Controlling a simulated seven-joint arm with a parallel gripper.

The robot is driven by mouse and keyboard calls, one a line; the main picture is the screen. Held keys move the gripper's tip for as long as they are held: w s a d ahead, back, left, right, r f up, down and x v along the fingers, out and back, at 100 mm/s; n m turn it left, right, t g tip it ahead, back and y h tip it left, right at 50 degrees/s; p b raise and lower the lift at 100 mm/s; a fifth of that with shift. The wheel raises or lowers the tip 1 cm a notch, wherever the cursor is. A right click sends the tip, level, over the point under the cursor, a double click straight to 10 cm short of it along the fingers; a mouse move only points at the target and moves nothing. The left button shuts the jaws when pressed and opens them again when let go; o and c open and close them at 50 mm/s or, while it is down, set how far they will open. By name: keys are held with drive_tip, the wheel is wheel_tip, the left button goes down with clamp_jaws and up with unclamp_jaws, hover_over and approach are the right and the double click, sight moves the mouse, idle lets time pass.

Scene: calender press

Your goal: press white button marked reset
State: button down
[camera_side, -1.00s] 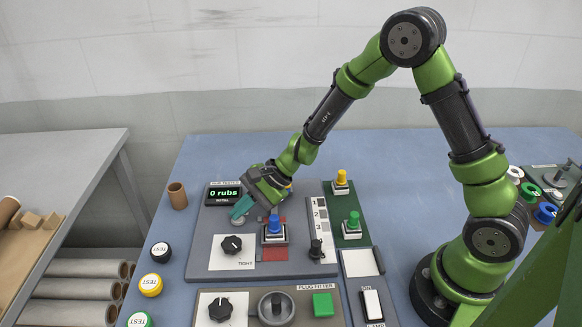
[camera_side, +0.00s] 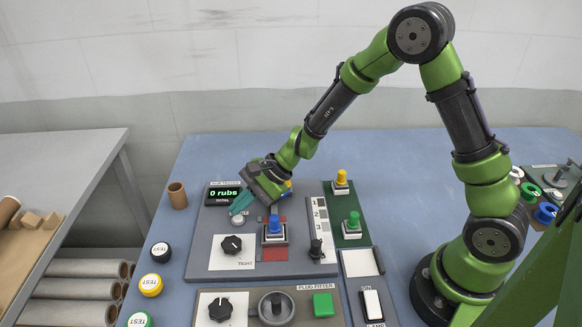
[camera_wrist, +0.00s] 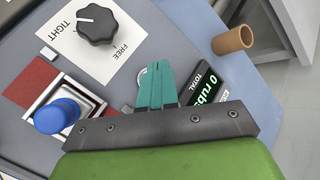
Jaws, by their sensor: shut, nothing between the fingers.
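A small round white button (camera_side: 238,219) sits on the grey tester panel, just below the "0 rubs" display. In the wrist view the white button (camera_wrist: 143,75) shows only in part, beside and behind the teal fingertips, and I cannot read a mark on it. My gripper (camera_side: 235,208) is shut and empty, its teal fingers side by side and tilted down to the left. In the wrist view the fingertips of my gripper (camera_wrist: 157,70) cover part of the button. They look close to the button and slightly above it, but I cannot tell the gap.
The display (camera_side: 224,194) reads "0 rubs". A blue push button (camera_side: 274,224) stands right of the white button. A black TIGHT/FREE knob (camera_side: 232,245) is in front. A brown tube (camera_side: 177,196) stands left of the panel. Yellow (camera_side: 341,178) and green (camera_side: 353,219) buttons are farther right.

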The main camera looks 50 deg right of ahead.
sight(242, 218)
drive_tip(key=shift+r, duration=2.55)
drive_tip(key=s+r+n, duration=0.1)
drive_tip(key=s, duration=0.1)
drive_tip(key=s+d+r+n+g, duration=0.1)
drive_tip(key=s+n, duration=0.1)
drive_tip(key=s, duration=0.1)
drive_tip(key=s+d+r+n+g+h, duration=0.1)
drive_tip(key=s+n, duration=0.1)
drive_tip(key=s, duration=0.1)
drive_tip(key=shift+r, duration=0.15)
drive_tip(key=s+d+r+n+t+h, duration=0.4)
drive_tip(key=s+d+r+n, duration=0.2)
drive_tip(key=s+d+r, duration=0.3)
drive_tip(key=s+r, duration=0.2)
drive_tip(key=s, duration=0.2)
drive_tip(key=shift+s+r+n+h, duration=0.3)
